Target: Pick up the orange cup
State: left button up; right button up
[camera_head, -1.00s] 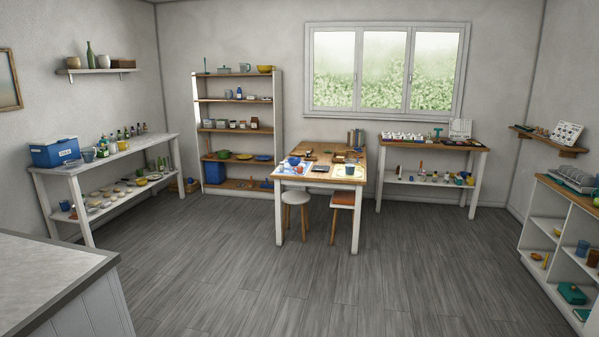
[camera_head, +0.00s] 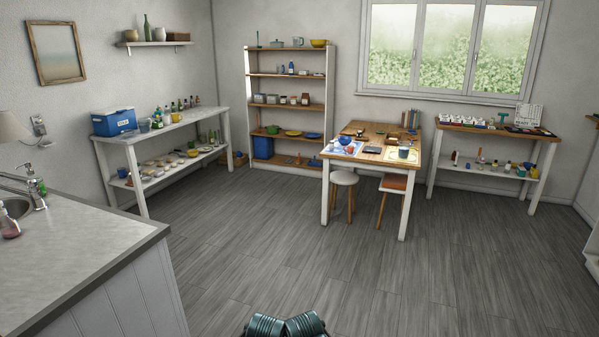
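I cannot make out a cup that is clearly orange in the current view. A small orange-red item (camera_head: 350,149) stands at the near left of the wooden table (camera_head: 428,148), beside a blue item (camera_head: 344,140); it is too small to tell whether it is a cup. A yellowish cup (camera_head: 176,117) stands on top of the white shelf unit at the left. Dark ribbed parts, apparently mine, show at the bottom edge. Neither gripper's fingers are in view.
A grey counter (camera_head: 85,245) with a sink fills the near left. A white stool (camera_head: 345,178) and an orange-brown stool (camera_head: 394,183) stand at the table. A tall shelf (camera_head: 249,105) stands behind. The middle floor is clear.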

aim_at(349, 150)
jog(key=i+u, duration=0.15)
jog(key=i, duration=3.8)
jog(key=i+j+z, duration=0.1)
jog(key=i, duration=0.6)
jog(key=i+j+z, duration=0.15)
jog(key=i, duration=0.55)
jog(key=i+j+z, duration=0.2)
jog(key=i+z, duration=0.25)
jog(key=i+j+z, duration=0.95)
